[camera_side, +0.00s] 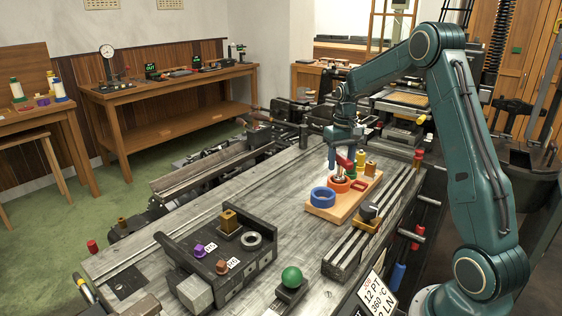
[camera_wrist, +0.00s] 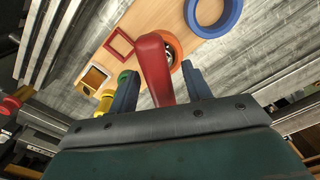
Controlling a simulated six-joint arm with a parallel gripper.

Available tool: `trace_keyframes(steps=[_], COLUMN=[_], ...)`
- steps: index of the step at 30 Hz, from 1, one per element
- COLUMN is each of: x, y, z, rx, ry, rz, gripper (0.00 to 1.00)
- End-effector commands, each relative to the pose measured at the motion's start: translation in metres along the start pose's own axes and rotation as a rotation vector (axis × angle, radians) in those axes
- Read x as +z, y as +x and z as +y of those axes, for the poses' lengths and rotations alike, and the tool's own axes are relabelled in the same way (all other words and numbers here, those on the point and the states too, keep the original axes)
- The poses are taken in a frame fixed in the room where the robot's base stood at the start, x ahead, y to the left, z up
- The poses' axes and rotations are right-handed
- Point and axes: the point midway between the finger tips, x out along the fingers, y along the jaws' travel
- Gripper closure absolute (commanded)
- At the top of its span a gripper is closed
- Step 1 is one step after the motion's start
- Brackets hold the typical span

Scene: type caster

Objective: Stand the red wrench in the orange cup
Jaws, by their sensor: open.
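The red wrench (camera_side: 346,163) stands tilted, its lower end in or at the mouth of the orange cup (camera_side: 340,186) on the wooden board. In the wrist view the red wrench (camera_wrist: 154,65) rises toward me between my fingers and hides much of the orange cup (camera_wrist: 176,50). My gripper (camera_side: 340,157) is just above the cup, fingers pointing down. In the wrist view my gripper (camera_wrist: 160,86) is open, with gaps on both sides of the wrench. How deep the wrench sits is hidden.
The board (camera_side: 320,211) also carries a blue ring (camera_side: 322,197), a red square frame (camera_wrist: 118,43), a green piece (camera_wrist: 124,76) and a yellow square holder (camera_wrist: 95,77). A clamp rail (camera_side: 350,249) runs along the board's near side. The grey tabletop to the left is partly clear.

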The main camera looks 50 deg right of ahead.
Motion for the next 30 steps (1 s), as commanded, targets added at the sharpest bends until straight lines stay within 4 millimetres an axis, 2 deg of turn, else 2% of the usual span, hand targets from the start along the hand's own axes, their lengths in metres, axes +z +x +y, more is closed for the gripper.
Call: trace_keyframes(steps=[8, 21, 30], x=[-0.001, 0.000, 0.000], y=[-0.036, -0.108, -0.128], z=[0.000, 0.000, 0.000], rx=[0.000, 0.000, 0.000], ry=[0.000, 0.000, 0.001], rz=[0.005, 0.004, 0.002], gripper=[0.51, 0.51, 0.51])
